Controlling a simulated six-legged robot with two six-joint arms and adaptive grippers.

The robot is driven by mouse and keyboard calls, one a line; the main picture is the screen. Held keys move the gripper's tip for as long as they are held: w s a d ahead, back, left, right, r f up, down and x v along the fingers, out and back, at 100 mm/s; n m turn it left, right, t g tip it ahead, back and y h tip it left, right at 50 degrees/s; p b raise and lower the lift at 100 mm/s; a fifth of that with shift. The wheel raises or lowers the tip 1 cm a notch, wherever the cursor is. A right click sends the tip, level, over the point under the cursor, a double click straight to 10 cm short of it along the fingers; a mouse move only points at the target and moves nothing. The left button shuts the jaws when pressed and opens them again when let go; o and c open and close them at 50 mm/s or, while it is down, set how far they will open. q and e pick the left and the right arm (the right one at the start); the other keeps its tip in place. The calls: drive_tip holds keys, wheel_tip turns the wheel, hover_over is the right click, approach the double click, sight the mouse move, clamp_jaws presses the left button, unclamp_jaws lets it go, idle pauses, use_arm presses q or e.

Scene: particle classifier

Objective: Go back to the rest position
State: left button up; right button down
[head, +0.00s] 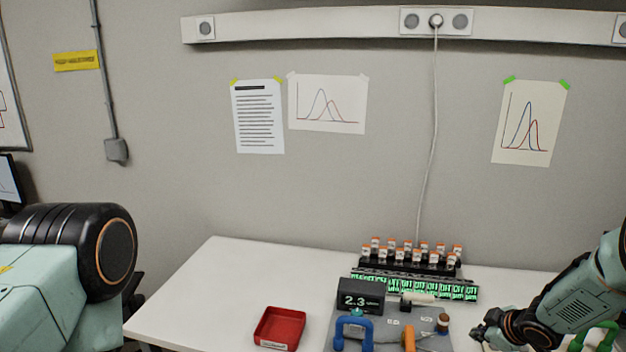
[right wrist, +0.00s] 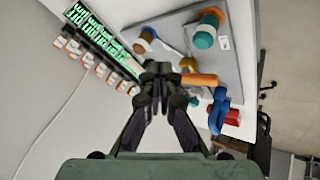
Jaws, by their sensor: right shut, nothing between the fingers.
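My right gripper (head: 482,332) is at the lower right of the head view, beside the grey board with the tools. In the right wrist view my right gripper (right wrist: 159,72) has its fingertips together with nothing held. It appears in front of the grey board (right wrist: 172,40); its height above it is hard to judge. Only an upper part of my left arm shows at the left of the head view; the left gripper is out of view.
The white table (head: 215,285) carries a red tray (head: 279,328), a black "2.3" display (head: 361,298), a blue clamp-like part (head: 353,330), an orange piece (head: 409,338) and a rack of orange-capped vials (head: 410,262). The table's left part is clear.

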drive_tip(key=s+a+f+m+g+b, duration=0.1)
drive_tip(key=s+a+f+m+b, duration=0.3)
drive_tip(key=s+f, duration=0.4)
drive_tip(key=s+a+f+m+g+b, duration=0.25)
drive_tip(key=s+a+f, duration=0.35)
drive_tip(key=s, duration=0.4)
drive_tip(key=s+a+f+m+g+b, duration=0.1)
drive_tip(key=s+a+f+m+b, duration=0.25)
drive_tip(key=s+a+f, duration=0.4)
drive_tip(key=s+f+g+b, duration=0.1)
drive_tip(key=s+f+b, duration=0.1)
drive_tip(key=s+b, duration=0.2)
drive_tip(key=s+f+g+b, duration=0.1)
drive_tip(key=s+b, duration=0.3)
drive_tip(key=s, duration=0.4)
drive_tip(key=s+f+g+h+b, duration=0.1)
drive_tip(key=s+f+b, duration=0.3)
drive_tip(key=s, duration=0.2)
drive_tip(key=shift+s+d, duration=0.3)
drive_tip(key=shift+s, duration=0.1)
